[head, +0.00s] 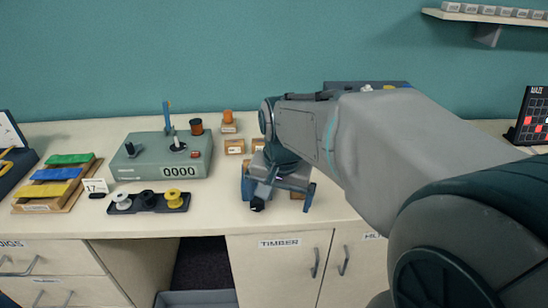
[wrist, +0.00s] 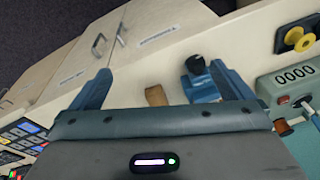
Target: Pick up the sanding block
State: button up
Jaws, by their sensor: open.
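A small tan-brown block (wrist: 156,95), which looks like the sanding block, lies on the counter between my gripper's two blue fingers in the wrist view. In the head view only a bit of brown (head: 298,195) shows by the right finger; my gripper hides the rest. My gripper (wrist: 160,68) is open and empty, pointing down over the counter; it also shows in the head view (head: 278,197). A blue device with a black knob (wrist: 197,78) stands beside the block, near the right finger in the wrist view.
A green box marked 0000 (head: 162,158) stands left of my gripper, with a spool rack (head: 148,205) before it. Small wooden blocks (head: 234,146) lie behind. The counter's front edge, above the TIMBER cupboard (head: 278,265), is close.

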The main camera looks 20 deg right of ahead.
jog(key=w+d+f+m+g+p, duration=0.1)
jog(key=w+d+m+g+p, duration=0.1)
jog(key=w+d+m, duration=1.25)
jog(key=shift+m, duration=0.45)
jog(key=f, duration=0.4)
jog(key=w+a+f, duration=0.1)
jog(key=f, duration=0.4)
jog(key=w+f+p, duration=0.1)
jog(key=f, duration=0.3)
jog(key=shift+w+a+f, duration=0.2)
jog(key=shift+a+f, duration=0.05)
jog(key=shift+a, duration=0.05)
jog(key=c, duration=1)
